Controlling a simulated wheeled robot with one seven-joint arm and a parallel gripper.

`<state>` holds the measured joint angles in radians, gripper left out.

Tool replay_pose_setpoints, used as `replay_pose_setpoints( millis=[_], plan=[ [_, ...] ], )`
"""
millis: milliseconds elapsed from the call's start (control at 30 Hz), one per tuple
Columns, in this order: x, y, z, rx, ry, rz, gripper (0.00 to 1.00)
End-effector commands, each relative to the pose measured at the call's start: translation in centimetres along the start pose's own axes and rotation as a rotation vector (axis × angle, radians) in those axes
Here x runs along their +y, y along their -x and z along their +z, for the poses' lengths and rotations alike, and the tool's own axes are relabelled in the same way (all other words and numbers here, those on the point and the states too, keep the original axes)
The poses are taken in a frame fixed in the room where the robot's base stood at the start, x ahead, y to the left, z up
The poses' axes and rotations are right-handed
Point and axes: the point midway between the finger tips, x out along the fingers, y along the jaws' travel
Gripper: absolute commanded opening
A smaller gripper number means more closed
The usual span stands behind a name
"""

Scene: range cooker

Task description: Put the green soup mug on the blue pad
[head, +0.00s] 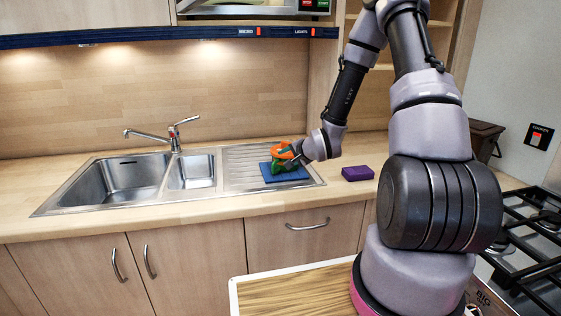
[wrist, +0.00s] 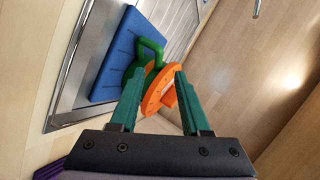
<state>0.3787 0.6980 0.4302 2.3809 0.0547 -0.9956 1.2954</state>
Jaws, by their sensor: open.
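The green soup mug (wrist: 150,50) has an orange lid (wrist: 160,86) with a small knob. It appears to stand upright on the blue pad (wrist: 118,52), lid uppermost; its body is partly hidden by a finger and the lid. In the head view, the mug (head: 275,168) and its orange lid (head: 285,150) show over the blue pad (head: 293,178), on the sink's drainer. My gripper (wrist: 157,74) is open, its teal fingers spread on either side of the lid. I cannot tell whether a finger touches it. My gripper (head: 296,153) is small and partly hidden in the head view.
A purple block (head: 358,173) lies on the worktop right of the drainer; its edge also shows in the wrist view (wrist: 50,170). The steel sink (head: 120,180) and tap (head: 175,133) are to the left. A hob (head: 530,235) is at the right. A wooden wall stands behind.

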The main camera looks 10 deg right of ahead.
Motion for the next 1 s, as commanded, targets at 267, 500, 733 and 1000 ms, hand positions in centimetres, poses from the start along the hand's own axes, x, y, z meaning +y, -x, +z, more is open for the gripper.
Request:
replay_pose_setpoints(
  millis=[267, 500, 733, 1000],
  plan=[
    [-0.1, 4.9, -0.1, 0.001, 0.002, -0.002, 0.47],
    [-0.6, 6.7, -0.6, 0.012, 0.052, 0.031, 0.47],
    [-3.9, 11.6, -3.3, 0.065, 0.287, 0.201, 0.47],
    [-8.7, 21.6, -4.1, 0.073, 0.486, 0.378, 0.47]
  ],
)
